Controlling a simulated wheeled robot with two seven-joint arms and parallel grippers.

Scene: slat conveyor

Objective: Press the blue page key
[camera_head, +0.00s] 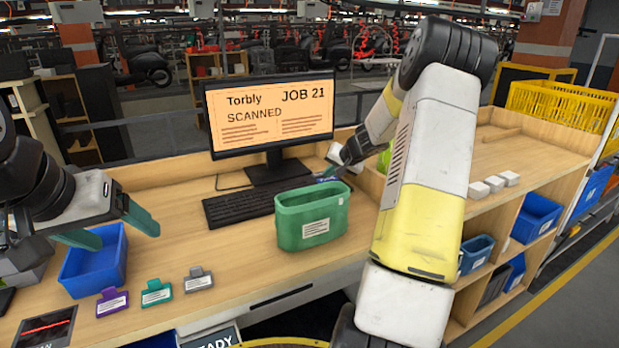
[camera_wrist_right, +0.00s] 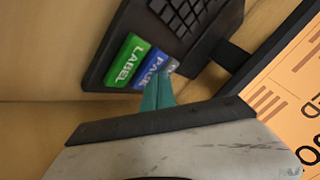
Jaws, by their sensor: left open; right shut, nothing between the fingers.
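The blue page key (camera_wrist_right: 153,67) shows in the right wrist view, between a green LABEL key (camera_wrist_right: 126,61) and a greyish key at the end of the black keyboard (camera_wrist_right: 183,45). My right gripper (camera_wrist_right: 163,77) is shut and empty. Its teal fingertips overlap the lower edge of the blue key and the greyish key; I cannot tell whether they touch. My left gripper (camera_head: 108,228) is open above a blue bin (camera_head: 95,268).
The monitor (camera_head: 270,118) reads "Torbly JOB 21 SCANNED". Purple, teal and grey tags (camera_head: 157,292) lie at the table's front. The green bin stands close in front of my right gripper. White boxes (camera_head: 494,183) sit on the right-hand counter.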

